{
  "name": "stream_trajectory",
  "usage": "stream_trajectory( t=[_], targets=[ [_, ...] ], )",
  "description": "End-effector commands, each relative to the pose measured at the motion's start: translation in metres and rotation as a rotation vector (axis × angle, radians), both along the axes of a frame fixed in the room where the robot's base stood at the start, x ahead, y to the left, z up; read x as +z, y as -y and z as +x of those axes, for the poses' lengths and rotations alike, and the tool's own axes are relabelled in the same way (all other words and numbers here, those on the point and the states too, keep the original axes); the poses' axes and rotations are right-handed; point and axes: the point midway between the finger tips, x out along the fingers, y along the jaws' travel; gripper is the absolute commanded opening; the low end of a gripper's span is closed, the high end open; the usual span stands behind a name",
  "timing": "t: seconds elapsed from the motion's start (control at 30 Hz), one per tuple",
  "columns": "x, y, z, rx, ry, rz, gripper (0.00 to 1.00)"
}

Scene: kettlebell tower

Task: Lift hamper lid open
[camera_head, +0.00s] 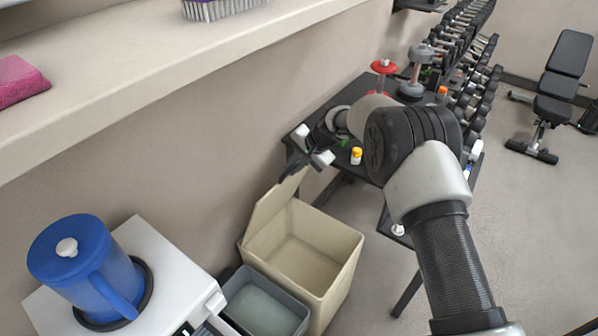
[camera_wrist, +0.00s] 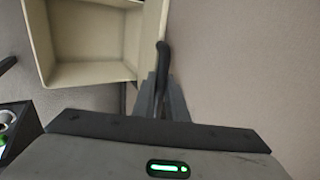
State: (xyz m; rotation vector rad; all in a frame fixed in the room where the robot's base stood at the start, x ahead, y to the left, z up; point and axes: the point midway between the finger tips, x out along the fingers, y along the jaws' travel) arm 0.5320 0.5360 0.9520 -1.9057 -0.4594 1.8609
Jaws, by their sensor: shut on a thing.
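The beige hamper (camera_head: 340,275) stands on the floor against the wall, open at the top, and its inside looks empty. Its lid (camera_head: 268,212) is raised, standing steeply on the wall side. My gripper (camera_head: 284,176) is at the lid's upper edge. In the wrist view, the fingers (camera_wrist: 163,92) are shut on a dark curved handle (camera_wrist: 163,52) at the lid's edge. The open hamper (camera_wrist: 90,72) shows beyond them; the lid appears as a narrow beige strip (camera_wrist: 153,28). The exact contact is partly hidden by the fingers.
A grey bin (camera_head: 262,308) stands close beside the hamper. A white appliance (camera_head: 150,250) with a blue jug (camera_head: 85,265) is at the lower left. A dark table (camera_head: 330,105) with weights and a yellow-capped bottle (camera_head: 356,156) stands behind.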

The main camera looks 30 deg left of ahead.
Motion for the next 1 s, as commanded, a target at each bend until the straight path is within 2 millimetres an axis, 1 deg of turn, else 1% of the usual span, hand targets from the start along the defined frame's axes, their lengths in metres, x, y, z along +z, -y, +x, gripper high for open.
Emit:
stream_trajectory(
  t=[0.3, 0.33, 0.4, 0.43, 0.77, 0.87, 1.0],
  targets=[
    [-0.001, -0.001, -0.001, 0.001, -0.001, 0.001, 0.00],
    [-0.001, -0.001, -0.001, 0.001, -0.001, 0.001, 0.15],
    [-0.001, -0.001, -0.001, 0.001, -0.002, 0.000, 0.27],
    [-0.002, -0.001, -0.001, 0.001, -0.002, 0.000, 0.31],
    [-0.002, 0.001, -0.002, 0.001, -0.004, -0.003, 0.31],
    [0.005, 0.005, -0.001, -0.001, -0.003, -0.001, 0.31],
    [0.028, 0.017, -0.002, -0.001, 0.000, 0.002, 0.31]
  ],
)
